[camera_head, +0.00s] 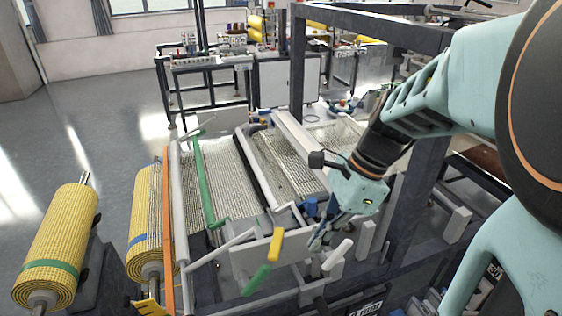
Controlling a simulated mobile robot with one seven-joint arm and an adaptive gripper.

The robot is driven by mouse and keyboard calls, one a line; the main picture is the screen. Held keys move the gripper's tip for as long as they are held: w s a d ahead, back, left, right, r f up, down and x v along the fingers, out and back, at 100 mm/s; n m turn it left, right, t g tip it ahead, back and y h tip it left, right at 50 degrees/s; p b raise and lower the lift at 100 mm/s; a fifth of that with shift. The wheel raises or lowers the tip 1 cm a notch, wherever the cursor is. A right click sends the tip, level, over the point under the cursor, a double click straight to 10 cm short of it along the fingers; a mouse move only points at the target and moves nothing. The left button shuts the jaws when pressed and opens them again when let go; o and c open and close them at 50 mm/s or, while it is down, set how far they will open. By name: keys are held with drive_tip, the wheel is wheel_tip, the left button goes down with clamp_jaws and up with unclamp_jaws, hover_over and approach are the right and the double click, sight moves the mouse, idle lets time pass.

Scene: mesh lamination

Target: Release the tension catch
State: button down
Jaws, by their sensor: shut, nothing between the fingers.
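My gripper (318,240) is shut and empty, pointing down over the front right of the laminating machine (243,263). Its fingertips are just left of a white cylindrical handle (338,254); I cannot tell whether they touch it. A yellow handle (275,246) and a green handle (256,280) stick out at the white front panel, left of my gripper. A blue knob (311,206) stands just behind the fingers. No label shows which of these parts is the tension catch. Part of the machine behind my wrist is hidden.
A long green bar (203,180) crosses the mesh web (232,170). An orange bar (168,240) runs beside a yellow mesh roll (146,215). Another yellow roll (57,240) stands farther left. A dark frame post (297,65) rises behind. Open floor lies at the left.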

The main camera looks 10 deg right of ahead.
drive_tip(key=v, duration=0.6)
drive_tip(key=shift+s+r, duration=0.25)
drive_tip(key=shift+s, duration=0.25)
